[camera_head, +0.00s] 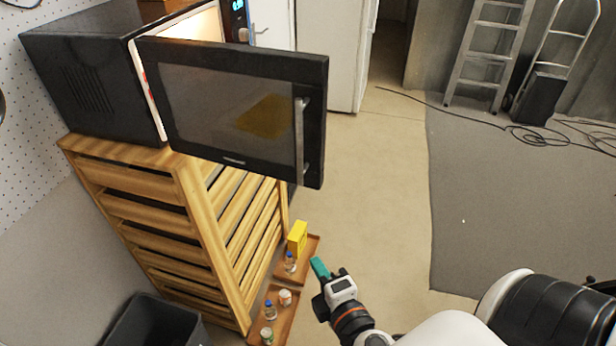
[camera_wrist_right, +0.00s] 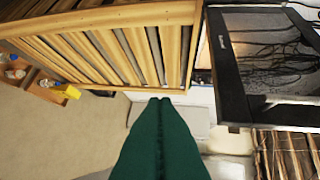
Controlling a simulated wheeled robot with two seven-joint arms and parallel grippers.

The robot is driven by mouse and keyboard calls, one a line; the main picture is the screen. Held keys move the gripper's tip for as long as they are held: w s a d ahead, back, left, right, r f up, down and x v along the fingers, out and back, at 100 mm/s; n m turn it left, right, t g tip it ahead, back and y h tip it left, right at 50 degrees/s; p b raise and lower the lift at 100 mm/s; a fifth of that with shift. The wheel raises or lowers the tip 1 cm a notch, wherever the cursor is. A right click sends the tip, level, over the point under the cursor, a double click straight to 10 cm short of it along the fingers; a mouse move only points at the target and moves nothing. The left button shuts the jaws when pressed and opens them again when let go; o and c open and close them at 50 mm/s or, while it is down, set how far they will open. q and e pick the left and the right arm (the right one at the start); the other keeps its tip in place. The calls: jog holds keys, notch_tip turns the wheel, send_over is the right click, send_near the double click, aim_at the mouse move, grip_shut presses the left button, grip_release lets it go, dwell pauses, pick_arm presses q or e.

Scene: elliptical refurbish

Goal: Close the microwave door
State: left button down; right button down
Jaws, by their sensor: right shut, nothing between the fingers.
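The black microwave (camera_head: 85,70) stands on top of a wooden slatted cabinet. Its door (camera_head: 225,105) is open and swung out toward the front right, with the lit cavity showing behind its top edge. A vertical metal handle (camera_head: 301,135) is on the door's right side. In the right wrist view the door (camera_wrist_right: 228,80) shows at the upper right, with its handle (camera_wrist_right: 268,108) near its lower edge. My right gripper (camera_head: 319,268) is below the door and apart from it. Its green fingers (camera_wrist_right: 160,125) are shut together and empty. My left gripper is not in view.
The wooden cabinet (camera_head: 185,195) is below the microwave. Low brown trays (camera_head: 310,247) beside it hold a yellow box (camera_head: 297,238) and several small bottles. A black bin (camera_head: 155,322) stands at the lower left. A ladder (camera_head: 487,50) leans at the back. Open floor lies right of the cabinet.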

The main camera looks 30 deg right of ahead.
notch_tip(320, 180, up, 10)
jog(key=s+t, duration=0.2)
jog(key=w+d, duration=0.4)
jog(key=w, duration=0.8)
jog(key=shift+w+d+b, duration=0.2)
jog(key=shift+w+b, duration=0.05)
jog(key=shift+b, duration=0.1)
jog(key=shift+r, duration=0.1)
